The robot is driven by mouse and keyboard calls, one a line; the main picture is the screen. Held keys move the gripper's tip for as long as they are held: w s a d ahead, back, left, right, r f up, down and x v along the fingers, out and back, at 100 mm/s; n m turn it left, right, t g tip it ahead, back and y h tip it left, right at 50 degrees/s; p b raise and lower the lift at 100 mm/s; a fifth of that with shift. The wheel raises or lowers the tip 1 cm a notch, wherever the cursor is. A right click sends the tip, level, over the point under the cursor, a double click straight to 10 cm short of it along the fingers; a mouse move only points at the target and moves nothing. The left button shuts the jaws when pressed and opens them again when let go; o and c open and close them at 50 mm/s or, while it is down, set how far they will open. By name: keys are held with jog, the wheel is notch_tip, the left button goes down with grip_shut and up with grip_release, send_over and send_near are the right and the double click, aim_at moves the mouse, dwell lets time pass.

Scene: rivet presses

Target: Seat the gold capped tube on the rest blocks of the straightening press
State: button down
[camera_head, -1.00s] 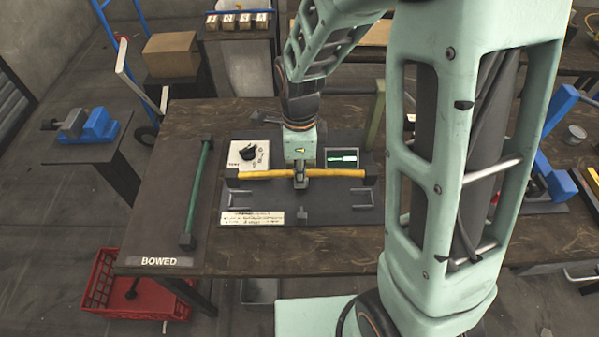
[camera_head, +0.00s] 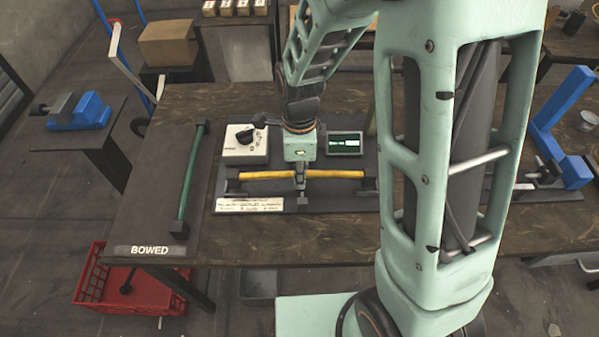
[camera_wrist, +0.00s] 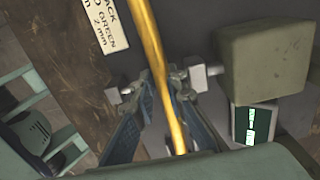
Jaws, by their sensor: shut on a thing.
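The gold tube (camera_head: 262,175), with dark caps at both ends, lies level across the straightening press (camera_head: 215,190). My gripper (camera_head: 301,179) points down and is shut on the tube's middle. In the wrist view the gold tube (camera_wrist: 151,45) runs between the two fingers of my gripper (camera_wrist: 165,82). In the head view the tube's ends are over the area of the rest blocks, which are mostly hidden by the tube and caps. I cannot tell whether the tube touches the blocks.
A green capped tube (camera_head: 191,170) lies on the dark area marked BOWED (camera_head: 149,250) at the left. The press carries a dial box (camera_head: 245,146), a small screen (camera_head: 345,144) and a printed card (camera_head: 249,205). A red crate (camera_head: 130,300) stands on the floor.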

jog(key=shift+f+b, duration=0.5)
jog(key=shift+f, duration=0.35)
dwell(0.4)
jog(key=c, duration=1.8)
grip_release()
jog(key=shift+c, duration=0.2)
jog(key=shift+w+r, duration=0.1)
jog(key=shift+r, duration=0.05)
